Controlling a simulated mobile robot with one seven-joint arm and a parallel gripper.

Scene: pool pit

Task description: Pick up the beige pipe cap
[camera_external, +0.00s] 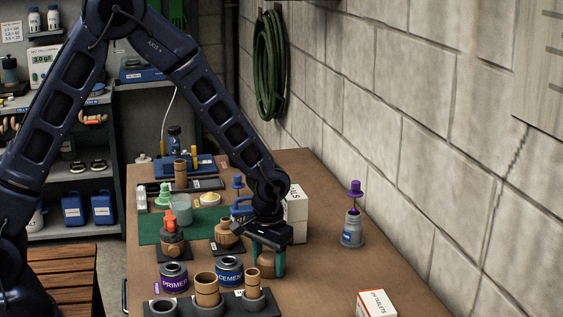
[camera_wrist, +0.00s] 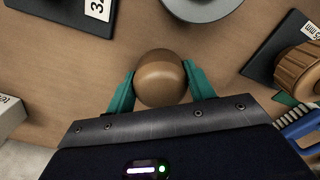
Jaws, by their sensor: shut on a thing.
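The beige pipe cap (camera_wrist: 160,78) is a rounded, brown-tan dome in the wrist view, between the two green fingers of my gripper (camera_wrist: 158,88). The fingers are shut on its sides. In the external view the cap (camera_external: 266,262) shows partly between the green fingers of my gripper (camera_external: 267,260), low over the brown table. I cannot tell whether the cap touches the table.
The cement can (camera_external: 229,270) and primer can (camera_external: 173,276) stand front-left of my gripper, with pipe fittings on a dark tray before them. A white box (camera_external: 296,214) stands close behind.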

